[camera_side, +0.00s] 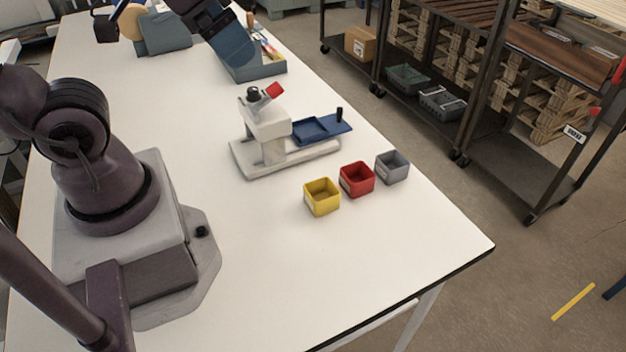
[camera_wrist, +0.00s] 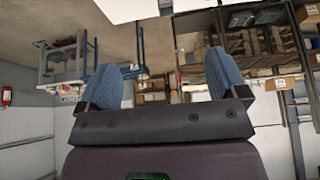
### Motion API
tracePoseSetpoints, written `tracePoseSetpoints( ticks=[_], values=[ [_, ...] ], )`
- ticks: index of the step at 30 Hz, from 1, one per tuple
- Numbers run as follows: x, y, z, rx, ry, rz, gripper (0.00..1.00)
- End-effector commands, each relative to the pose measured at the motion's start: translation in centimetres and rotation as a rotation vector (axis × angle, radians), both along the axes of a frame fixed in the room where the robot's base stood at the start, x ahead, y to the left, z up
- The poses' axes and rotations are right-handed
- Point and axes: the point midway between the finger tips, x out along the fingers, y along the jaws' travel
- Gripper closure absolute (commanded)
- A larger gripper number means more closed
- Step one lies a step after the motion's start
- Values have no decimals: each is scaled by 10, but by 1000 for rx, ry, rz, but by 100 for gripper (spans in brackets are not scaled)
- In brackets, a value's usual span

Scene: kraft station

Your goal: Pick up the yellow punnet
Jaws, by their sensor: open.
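The yellow punnet (camera_side: 322,197) is a small open square box standing upright on the white table in the side view, and it looks empty. It is the left one of three punnets in a slanting row, beside the red punnet (camera_side: 357,179). My gripper (camera_wrist: 163,70) shows in the wrist view with its two blue fingers wide apart and nothing between them. The yellow punnet does not show in the wrist view. In the side view, dark blue parts at the top edge look like my gripper, well away from the punnet.
A grey punnet (camera_side: 392,167) stands right of the red one. Behind them is a white device (camera_side: 267,140) with a blue tray (camera_side: 312,130). A grey-blue box (camera_side: 262,70) stands farther back. The white table (camera_side: 300,270) is clear in front of the punnets.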

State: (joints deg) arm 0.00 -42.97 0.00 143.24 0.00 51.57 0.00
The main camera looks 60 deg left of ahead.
Motion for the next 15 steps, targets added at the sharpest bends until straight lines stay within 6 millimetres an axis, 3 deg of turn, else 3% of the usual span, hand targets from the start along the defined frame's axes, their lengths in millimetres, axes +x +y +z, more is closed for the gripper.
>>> tracePoseSetpoints(
  ticks=[5,11,15],
  values=[
    [3,-2,-9,-1,46,-12,8],
    [24,-7,-47,-26,248,-9,8],
    [49,-11,-81,-82,381,134,8]
  ],
)
